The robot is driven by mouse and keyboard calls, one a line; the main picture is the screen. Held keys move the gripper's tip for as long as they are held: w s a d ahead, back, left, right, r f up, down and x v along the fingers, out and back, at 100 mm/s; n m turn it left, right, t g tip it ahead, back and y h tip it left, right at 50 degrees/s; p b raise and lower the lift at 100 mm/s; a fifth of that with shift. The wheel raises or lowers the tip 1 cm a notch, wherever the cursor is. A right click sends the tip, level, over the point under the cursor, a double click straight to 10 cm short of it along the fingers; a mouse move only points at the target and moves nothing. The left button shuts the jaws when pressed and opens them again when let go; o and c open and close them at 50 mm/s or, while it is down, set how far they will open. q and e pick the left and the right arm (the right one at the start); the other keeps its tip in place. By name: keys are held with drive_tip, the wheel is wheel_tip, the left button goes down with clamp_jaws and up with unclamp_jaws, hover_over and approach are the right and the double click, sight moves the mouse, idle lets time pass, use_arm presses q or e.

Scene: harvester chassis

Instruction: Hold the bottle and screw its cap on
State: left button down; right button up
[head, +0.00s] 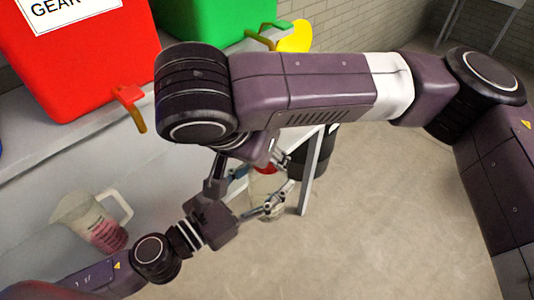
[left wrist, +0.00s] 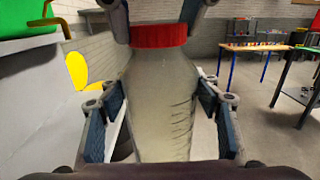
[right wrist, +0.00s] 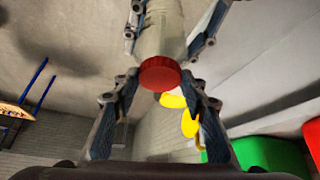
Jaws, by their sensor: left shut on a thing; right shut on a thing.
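A clear, pale bottle (left wrist: 160,100) with a red cap (left wrist: 158,36) on its top stands in the middle of the left wrist view. My left gripper (head: 260,190) has its fingers on either side of the bottle body, shut on it. The right wrist view shows the bottle (right wrist: 162,32) from the cap end. My right gripper (right wrist: 160,88) is shut on the red cap (right wrist: 160,74), with one finger on each side. In the head view my right arm hides most of the right gripper. The threads are hidden, so I cannot tell how tight the cap is.
A pale counter (head: 35,130) carries a red container (head: 85,55) with a tap and a green container (head: 205,18). A translucent jug (head: 92,222) sits at lower left. A yellow funnel-like thing (head: 295,36) is behind my right arm. Floor (head: 390,220) is clear at right.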

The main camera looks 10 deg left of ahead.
drive_tip(key=m, duration=0.2)
drive_tip(key=m+g+h, duration=0.1)
drive_tip(key=m, duration=0.1)
drive_tip(key=a+m+h, duration=0.1)
drive_tip(key=shift+w+m+g, duration=0.25)
drive_tip(key=shift+m+g, duration=0.05)
drive_tip(key=shift+m, duration=0.1)
drive_tip(key=m+g+h, duration=0.1)
drive_tip(key=m, duration=0.2)
drive_tip(key=shift+w, duration=0.15)
drive_tip(key=m+g, duration=0.1)
drive_tip(key=m+g+h, duration=0.1)
drive_tip(key=m, duration=0.1)
drive_tip(key=shift+w+m, duration=0.2)
drive_tip(key=shift+m, duration=0.1)
drive_tip(key=m+g, duration=0.1)
drive_tip(key=m, duration=0.1)
drive_tip(key=shift+w+f+m+g, duration=0.1)
drive_tip(key=shift+w+m+g, duration=0.05)
drive_tip(key=shift+m+g, duration=0.2)
drive_tip(key=shift+w+m+g, duration=0.15)
drive_tip(key=shift+m+g, duration=0.2)
drive_tip(key=shift+m, duration=0.6)
drive_tip(key=o, duration=0.8)
drive_tip(key=shift+c, duration=0.2)
